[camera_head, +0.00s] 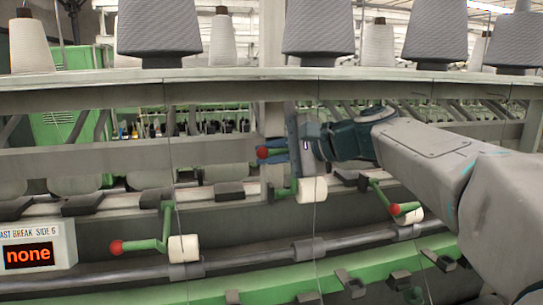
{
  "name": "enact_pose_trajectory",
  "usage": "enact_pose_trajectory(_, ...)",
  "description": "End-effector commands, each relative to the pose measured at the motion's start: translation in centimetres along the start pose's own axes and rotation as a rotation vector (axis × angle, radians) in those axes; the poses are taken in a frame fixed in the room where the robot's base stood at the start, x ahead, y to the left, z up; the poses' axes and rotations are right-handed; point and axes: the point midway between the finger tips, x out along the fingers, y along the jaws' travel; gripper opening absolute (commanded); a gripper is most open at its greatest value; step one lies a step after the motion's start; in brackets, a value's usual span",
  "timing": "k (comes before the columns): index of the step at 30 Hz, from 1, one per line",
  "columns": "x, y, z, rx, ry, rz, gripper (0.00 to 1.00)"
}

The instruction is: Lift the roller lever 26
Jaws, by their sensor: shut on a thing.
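The middle roller lever has a red knob (262,153), a green arm (292,184) and a white roller (313,190). I take it as the roller lever 26, though no number is readable. My gripper (270,151) comes in from the right with its blue fingers shut on the red knob. The knob stands higher than its white roller, unlike the knobs of the two neighbouring levers. The fingers and wrist hide part of the knob and of the upper green arm.
A left lever with a red knob (116,247) and a right lever with a red knob (394,209) flank it. A display (29,255) reads "none". Thin threads hang in front of the machine. A shelf (230,76) with large grey yarn cones (160,28) runs above my arm.

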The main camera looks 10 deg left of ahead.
Motion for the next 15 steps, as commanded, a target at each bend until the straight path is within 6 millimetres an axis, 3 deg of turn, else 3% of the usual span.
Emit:
enact_pose_trajectory(11,0.13,-0.02,0.04,-0.001,-0.001,0.001,0.0)
enact_pose_trajectory(12,0.14,-0.01,0.05,-0.001,-0.001,0.001,0.24)
enact_pose_trajectory(13,0.14,-0.01,0.06,-0.001,-0.001,0.001,0.33)
enact_pose_trajectory(15,0.15,-0.01,0.08,-0.001,-0.002,0.001,0.35)
